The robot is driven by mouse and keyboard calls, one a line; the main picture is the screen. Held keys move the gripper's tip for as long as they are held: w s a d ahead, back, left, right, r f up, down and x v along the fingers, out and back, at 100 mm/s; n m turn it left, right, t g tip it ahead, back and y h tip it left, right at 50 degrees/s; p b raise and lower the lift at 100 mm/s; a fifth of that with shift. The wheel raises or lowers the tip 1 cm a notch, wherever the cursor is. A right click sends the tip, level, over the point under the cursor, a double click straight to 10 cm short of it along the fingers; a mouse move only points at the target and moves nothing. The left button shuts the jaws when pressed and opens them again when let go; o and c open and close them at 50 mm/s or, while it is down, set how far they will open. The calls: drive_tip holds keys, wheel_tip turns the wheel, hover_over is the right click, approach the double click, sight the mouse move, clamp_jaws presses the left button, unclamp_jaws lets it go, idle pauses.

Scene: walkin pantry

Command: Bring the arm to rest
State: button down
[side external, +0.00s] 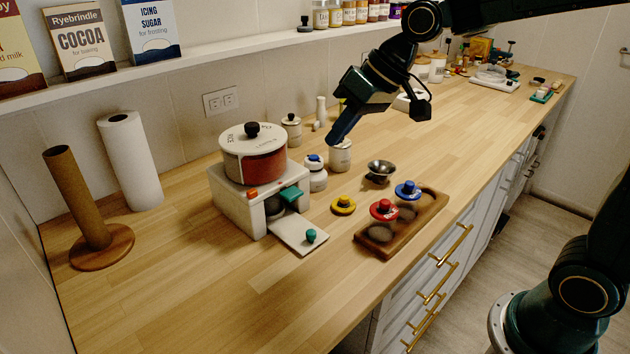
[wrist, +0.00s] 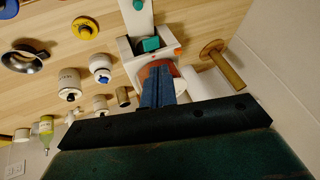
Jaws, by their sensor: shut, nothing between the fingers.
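My gripper (side external: 345,127) hangs above the counter in the side view, tilted down and to the left. Its fingers are closed together with nothing between them. In the wrist view the closed fingers (wrist: 158,88) show in front of the pot on the white box. In the side view the fingertips appear above the small white jars, right of the lidded red pot (side external: 254,160); they touch nothing that I can make out. My arm reaches in from the upper right.
The pot sits on a white box (side external: 232,205) with an open front flap. A wooden tray (side external: 437,212) holds red and blue knobbed pieces; a yellow one (side external: 343,205) lies beside it. A metal funnel (side external: 380,170), jars and a paper towel roll (side external: 130,165) stand around. The front left counter is clear.

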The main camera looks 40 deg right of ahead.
drive_tip(key=s+d+h, duration=0.2)
drive_tip(key=s+d, duration=0.1)
drive_tip(key=s, duration=0.7)
drive_tip(key=s+d+f+m+h, duration=0.1)
drive_tip(key=s+d, duration=0.3)
drive_tip(key=s, duration=0.7)
drive_tip(key=shift+s+d+f+h, duration=0.15)
drive_tip(key=shift+s+h, duration=0.1)
drive_tip(key=shift+h, duration=0.15)
